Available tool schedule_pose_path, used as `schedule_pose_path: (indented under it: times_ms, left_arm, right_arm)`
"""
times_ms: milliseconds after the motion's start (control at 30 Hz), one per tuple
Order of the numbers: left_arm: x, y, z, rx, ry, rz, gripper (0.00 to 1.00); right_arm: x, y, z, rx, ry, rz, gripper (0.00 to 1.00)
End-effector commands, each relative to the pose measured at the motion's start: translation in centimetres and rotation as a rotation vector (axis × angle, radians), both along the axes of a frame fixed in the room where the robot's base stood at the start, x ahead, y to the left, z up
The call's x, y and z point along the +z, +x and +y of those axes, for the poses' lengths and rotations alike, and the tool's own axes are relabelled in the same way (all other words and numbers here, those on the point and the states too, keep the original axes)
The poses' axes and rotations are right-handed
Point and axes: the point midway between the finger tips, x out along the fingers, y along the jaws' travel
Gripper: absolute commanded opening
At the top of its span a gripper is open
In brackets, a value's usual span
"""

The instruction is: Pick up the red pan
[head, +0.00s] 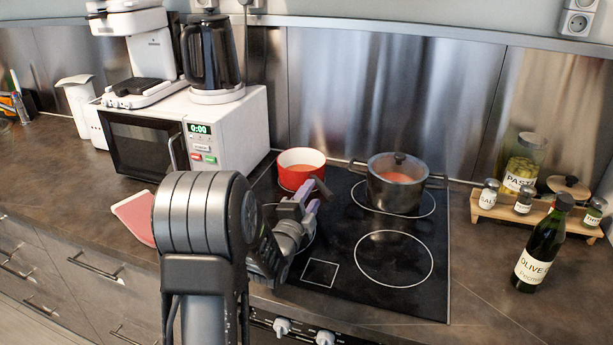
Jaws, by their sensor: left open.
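The red pan (301,168) stands upright on the back left burner of the black cooktop (343,252). It is red outside with a pale inside, and its dark handle (322,188) points toward the front right. My left gripper (307,205) is in front of the pan, close to the handle. It is open, and nothing shows held in it. Whether a finger touches the handle cannot be told. My left arm hides the front left of the cooktop. My right gripper is not in view.
A dark lidded pot (397,190) stands right of the pan. A white microwave (232,130) with a kettle (210,55) and coffee machine (140,50) on top is at the left. An olive oil bottle (540,250) and a jar rack (510,212) are right. The front right burner is clear.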

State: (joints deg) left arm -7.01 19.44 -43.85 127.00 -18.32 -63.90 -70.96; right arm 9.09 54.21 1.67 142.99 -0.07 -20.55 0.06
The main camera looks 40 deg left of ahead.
Motion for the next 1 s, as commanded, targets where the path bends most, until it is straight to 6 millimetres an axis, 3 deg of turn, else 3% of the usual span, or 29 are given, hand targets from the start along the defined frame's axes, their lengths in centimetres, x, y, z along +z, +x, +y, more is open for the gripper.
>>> schedule_pose_path:
  times_ms: [133,467,800,1000]
  left_arm:
    - [0.0,1.3,0.3,-0.001,0.001,0.0,0.44]
    - [0.0,1.5,0.4,-0.001,0.0,0.0,0.44]
    - [0.0,5.6,1.8,0.0,0.003,0.001,0.44]
    - [-0.1,6.3,2.0,0.0,-0.001,0.0,0.44]
  right_arm:
    - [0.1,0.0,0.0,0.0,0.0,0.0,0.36]
    - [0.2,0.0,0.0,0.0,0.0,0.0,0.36]
    - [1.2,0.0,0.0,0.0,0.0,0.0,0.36]
    - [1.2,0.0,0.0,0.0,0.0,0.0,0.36]
